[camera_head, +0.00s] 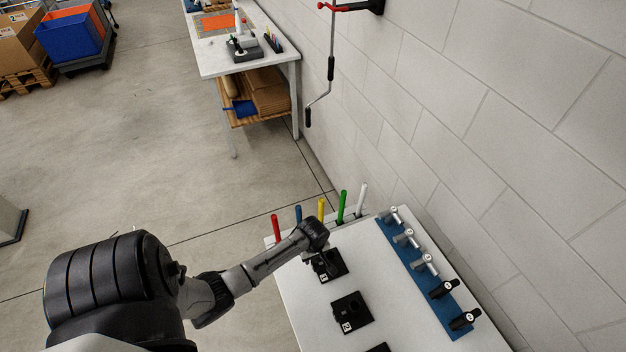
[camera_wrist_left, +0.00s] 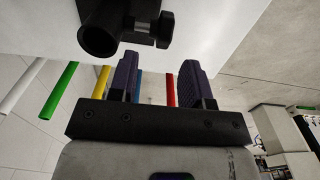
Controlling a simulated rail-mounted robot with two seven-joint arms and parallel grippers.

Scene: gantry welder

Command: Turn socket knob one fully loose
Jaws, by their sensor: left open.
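Socket one is a black block (camera_head: 335,271) with a white number 1 on the white table. In the left wrist view its black round tube (camera_wrist_left: 100,36) is at the top, with a black winged knob (camera_wrist_left: 165,30) on a short metal stem to its side. My left gripper (camera_head: 319,252) is over socket one and hides part of it in the head view. In the left wrist view my left gripper (camera_wrist_left: 160,66) is open, its two dark fingers apart. The knob shows just beyond the fingertips, between their lines, with nothing held. My right gripper is out of view.
Socket two (camera_head: 353,313) sits nearer on the table (camera_head: 390,305), with part of another black block below it. A blue rack (camera_head: 418,262) holds several numbered pieces at right. Several coloured rods, including a green one (camera_head: 343,207), stand at the far edge. A block wall borders the right.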

